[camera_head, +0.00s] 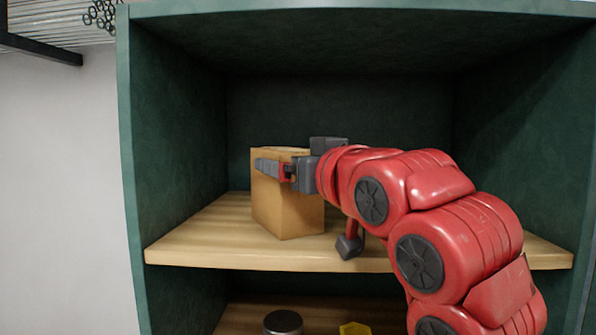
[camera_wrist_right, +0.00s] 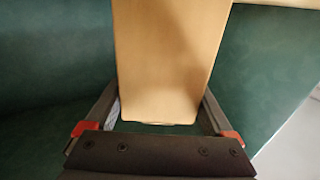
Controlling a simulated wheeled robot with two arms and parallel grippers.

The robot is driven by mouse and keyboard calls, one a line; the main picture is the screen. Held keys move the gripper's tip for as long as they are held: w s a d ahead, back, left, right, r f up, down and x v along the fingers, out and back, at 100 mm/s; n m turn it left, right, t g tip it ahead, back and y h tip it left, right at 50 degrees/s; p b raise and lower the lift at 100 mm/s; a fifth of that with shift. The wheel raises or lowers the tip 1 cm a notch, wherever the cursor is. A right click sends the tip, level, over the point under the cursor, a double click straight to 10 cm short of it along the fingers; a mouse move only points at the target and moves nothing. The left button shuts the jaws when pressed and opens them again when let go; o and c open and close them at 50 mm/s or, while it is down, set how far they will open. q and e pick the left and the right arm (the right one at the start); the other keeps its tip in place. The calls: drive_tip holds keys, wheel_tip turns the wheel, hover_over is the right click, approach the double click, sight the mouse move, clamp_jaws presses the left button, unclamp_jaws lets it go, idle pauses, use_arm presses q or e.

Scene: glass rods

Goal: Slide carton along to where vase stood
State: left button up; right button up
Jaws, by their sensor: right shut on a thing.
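The carton (camera_head: 285,212) is a plain tan box standing upright on the wooden shelf, left of its middle. My right gripper (camera_head: 276,170) reaches in from the right and is shut on the carton near its top. In the right wrist view the carton (camera_wrist_right: 172,60) fills the gap between the two fingers of the right gripper (camera_wrist_right: 160,118). Its base appears to rest on the shelf board. No vase is visible; my arm hides part of the shelf to the right. My left gripper is in neither view.
The wooden shelf (camera_head: 185,240) sits in a dark green cabinet (camera_head: 180,120) with side walls and a top. Bare shelf lies left of the carton. A round metal-topped thing (camera_head: 283,322) and a yellow thing (camera_head: 355,328) are on the level below. Glass rods (camera_head: 60,25) lie at upper left.

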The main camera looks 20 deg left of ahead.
drive_tip(key=shift+s+a+f, duration=0.25)
drive_tip(key=shift+s+a, duration=0.05)
drive_tip(key=shift+a, duration=0.15)
drive_tip(key=shift+w, duration=0.1)
drive_tip(key=o, duration=1.3)
drive_tip(key=shift+d, duration=0.1)
drive_tip(key=shift+c, duration=0.2)
drive_tip(key=shift+o, duration=0.6)
drive_tip(key=shift+w, duration=0.15)
